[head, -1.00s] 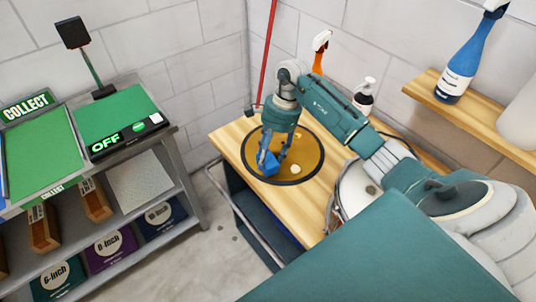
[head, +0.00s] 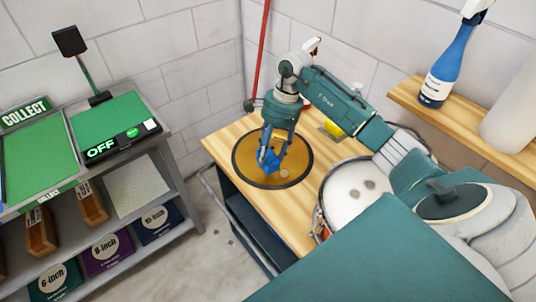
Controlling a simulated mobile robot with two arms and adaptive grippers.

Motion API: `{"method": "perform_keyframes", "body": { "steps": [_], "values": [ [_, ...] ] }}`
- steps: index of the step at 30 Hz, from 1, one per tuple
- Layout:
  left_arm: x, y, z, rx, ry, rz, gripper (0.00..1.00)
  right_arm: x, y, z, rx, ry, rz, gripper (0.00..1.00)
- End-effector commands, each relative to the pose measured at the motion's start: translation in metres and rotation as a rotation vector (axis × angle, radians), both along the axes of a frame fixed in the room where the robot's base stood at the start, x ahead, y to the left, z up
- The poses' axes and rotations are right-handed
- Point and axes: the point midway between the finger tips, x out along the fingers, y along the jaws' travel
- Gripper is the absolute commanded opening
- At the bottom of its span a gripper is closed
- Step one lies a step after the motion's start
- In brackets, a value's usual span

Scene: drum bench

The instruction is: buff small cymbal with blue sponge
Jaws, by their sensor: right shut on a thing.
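My right gripper (head: 272,152) points down over the round golden cymbal (head: 296,150) and is shut on the blue sponge (head: 268,161). The sponge is low over the cymbal, a little left of its middle, and looks to be at its surface; I cannot tell for certain whether it touches. The cymbal lies flat with a dark ring around its edge, on the wooden bench (head: 222,142). A small pale spot shows on it right of the sponge. The gripper fingers hide part of the cymbal. My left gripper is not in view.
A drum (head: 352,193) stands on the bench to the right, partly under my arm. A yellow item (head: 333,129) sits behind my forearm. A blue spray bottle (head: 443,72) stands on a wall shelf (head: 470,125). A grey rack (head: 176,170) with green pads is at left.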

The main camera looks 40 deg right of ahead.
Motion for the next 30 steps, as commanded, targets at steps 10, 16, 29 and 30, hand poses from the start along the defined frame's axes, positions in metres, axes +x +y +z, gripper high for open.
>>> {"method": "perform_keyframes", "body": {
  "steps": [10, 16, 29, 30],
  "values": [
    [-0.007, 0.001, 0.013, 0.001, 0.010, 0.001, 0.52, -0.001, -0.002, 0.027, -0.001, -0.001, -0.007, 0.34],
    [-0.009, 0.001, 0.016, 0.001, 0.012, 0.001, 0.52, -0.002, -0.002, 0.034, 0.000, 0.000, -0.007, 0.33],
    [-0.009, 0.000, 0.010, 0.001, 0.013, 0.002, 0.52, 0.000, 0.011, 0.037, 0.000, -0.004, 0.061, 0.33],
    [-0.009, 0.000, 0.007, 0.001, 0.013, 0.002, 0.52, 0.000, 0.019, 0.039, -0.001, -0.006, 0.107, 0.33]
  ]
}}
